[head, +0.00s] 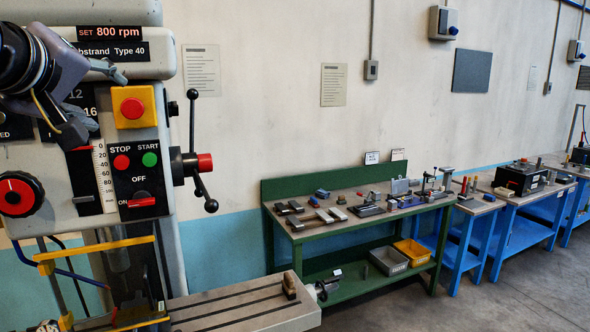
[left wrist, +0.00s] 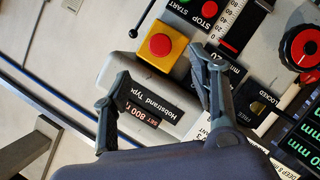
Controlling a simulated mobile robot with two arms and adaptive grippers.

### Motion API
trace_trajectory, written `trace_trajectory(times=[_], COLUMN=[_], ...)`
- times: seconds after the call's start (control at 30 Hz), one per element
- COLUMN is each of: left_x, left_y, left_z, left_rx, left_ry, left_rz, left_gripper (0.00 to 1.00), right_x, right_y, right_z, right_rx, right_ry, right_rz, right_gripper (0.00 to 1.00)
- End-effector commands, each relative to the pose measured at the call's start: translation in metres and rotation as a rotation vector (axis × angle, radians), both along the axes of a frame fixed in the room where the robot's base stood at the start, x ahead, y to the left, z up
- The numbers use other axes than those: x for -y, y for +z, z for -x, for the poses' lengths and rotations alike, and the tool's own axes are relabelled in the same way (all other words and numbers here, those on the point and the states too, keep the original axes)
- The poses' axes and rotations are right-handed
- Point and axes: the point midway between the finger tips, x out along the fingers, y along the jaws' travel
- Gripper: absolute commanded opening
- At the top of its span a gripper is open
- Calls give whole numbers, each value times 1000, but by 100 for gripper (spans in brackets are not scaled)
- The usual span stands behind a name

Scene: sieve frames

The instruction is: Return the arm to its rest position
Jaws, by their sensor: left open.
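My left gripper (head: 100,108) is at the upper left of the head view, in front of the drill press (head: 165,110). Its fingers are spread apart with nothing between them. In the left wrist view the gripper (left wrist: 160,70) is also open and empty, with the machine's front panel behind it, turned nearly upside down. The yellow box with a red button (head: 132,107) shows just right of the gripper; it also appears beyond the fingers in the left wrist view (left wrist: 161,45). Whether a finger touches the machine cannot be told. My right gripper is not in view.
A lever with black knobs (head: 200,180) sticks out at the machine's right. Below are a yellow-framed guard (head: 95,248) and a slotted machine table (head: 240,303). A green workbench (head: 335,235) with tools and blue benches (head: 520,235) stand along the wall. Floor is clear at lower right.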

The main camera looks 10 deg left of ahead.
Motion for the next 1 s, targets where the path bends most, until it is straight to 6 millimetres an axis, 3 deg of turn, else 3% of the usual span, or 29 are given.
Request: trace_trajectory(times=[0.17, 0.3, 0.5, 0.77, 1.0], left_x=[24, 48, 79, 114, 136], left_y=[-56, -120, -215, -338, -442], left_z=[-34, -61, -80, -71, -33], left_rx=[-98, -191, -310, -446, -557], left_ry=[-77, -170, -306, -481, -625], left_rz=[-98, -198, -312, -418, -479], left_gripper=[54, 54, 54, 54, 54], right_x=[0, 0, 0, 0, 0], right_y=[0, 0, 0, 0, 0], right_z=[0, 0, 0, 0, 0], right_rx=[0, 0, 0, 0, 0], right_ry=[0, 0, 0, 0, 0], right_rz=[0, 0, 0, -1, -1], right_gripper=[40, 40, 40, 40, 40])
